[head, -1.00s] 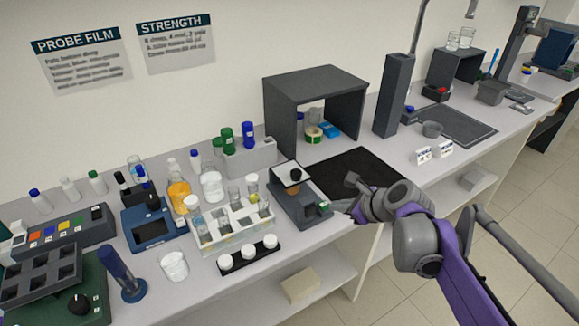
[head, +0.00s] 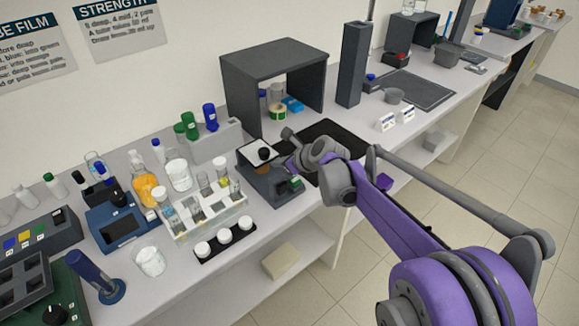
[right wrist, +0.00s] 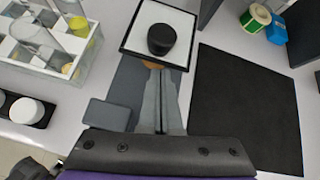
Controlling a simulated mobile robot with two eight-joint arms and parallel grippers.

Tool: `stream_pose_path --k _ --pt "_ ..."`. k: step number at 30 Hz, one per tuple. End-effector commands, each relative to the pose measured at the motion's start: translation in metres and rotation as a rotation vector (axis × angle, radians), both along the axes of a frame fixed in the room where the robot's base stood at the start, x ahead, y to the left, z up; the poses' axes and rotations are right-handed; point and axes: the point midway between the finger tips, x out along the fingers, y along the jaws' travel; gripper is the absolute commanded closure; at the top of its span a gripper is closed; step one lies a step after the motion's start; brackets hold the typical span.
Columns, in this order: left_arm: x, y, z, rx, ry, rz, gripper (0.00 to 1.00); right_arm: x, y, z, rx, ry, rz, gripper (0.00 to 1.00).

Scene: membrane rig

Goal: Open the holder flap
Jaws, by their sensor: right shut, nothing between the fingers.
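The holder (head: 283,200) is a dark grey-blue device on the bench. Its flap is a white plate (head: 250,149) with a dark rim and a black knob (head: 264,154) on top. In the right wrist view the plate (right wrist: 178,21) and knob (right wrist: 161,39) show at top centre, with a bit of orange-brown under the near edge. My right gripper (head: 286,163) is at the holder's right side; its fingers (right wrist: 161,85) are shut and empty, tips at the plate's near edge. I cannot tell whether they touch. My left gripper is out of view.
A tube rack (head: 183,228) with glass tubes and a black strip with white-capped jars (head: 225,237) stand left of the holder. A black mat (head: 322,130) lies to its right, and a dark open-fronted box (head: 237,95) stands behind.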

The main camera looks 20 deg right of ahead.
Motion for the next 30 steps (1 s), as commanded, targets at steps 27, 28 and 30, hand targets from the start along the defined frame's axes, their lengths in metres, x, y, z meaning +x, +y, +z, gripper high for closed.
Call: stream_pose_path --k 27,28,30 --pt "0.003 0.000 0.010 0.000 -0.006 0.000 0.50 0.010 0.007 0.017 -0.021 0.057 0.000 1.00" --pt "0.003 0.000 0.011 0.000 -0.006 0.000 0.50 0.010 0.007 0.017 -0.022 0.060 0.000 1.00" --pt "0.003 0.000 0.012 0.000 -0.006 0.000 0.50 0.011 0.007 0.018 -0.025 0.069 0.001 1.00"
